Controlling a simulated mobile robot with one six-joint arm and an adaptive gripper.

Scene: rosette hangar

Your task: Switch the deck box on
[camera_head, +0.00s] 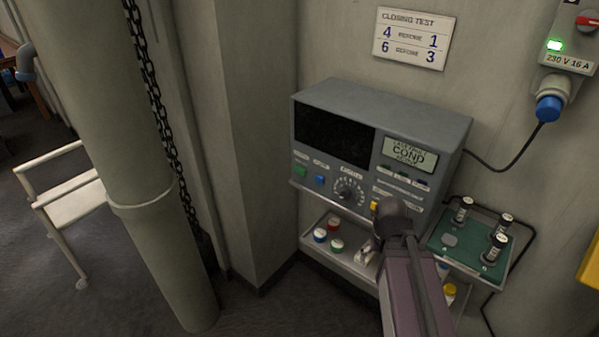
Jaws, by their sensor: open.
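The deck box appears to be the grey instrument (455,125) against the wall. Its large left screen (334,133) is black. Its smaller panel (409,153) is pale with dark lettering including "COND". Below are a green button (300,170), a blue button (320,180), a round dial (348,191) and a partly covered yellow control (374,206). My arm rises from the bottom, its dark rounded joint in front of the box's lower right front and hiding part of it. I cannot make out my gripper's fingers; the arm seems to hide them.
A shelf (309,240) below holds red and green capped jars and a pale object. A green tray (445,254) with several small cylinders stands at right. A wall socket (553,70) shows a green light and a blue plug (549,107).

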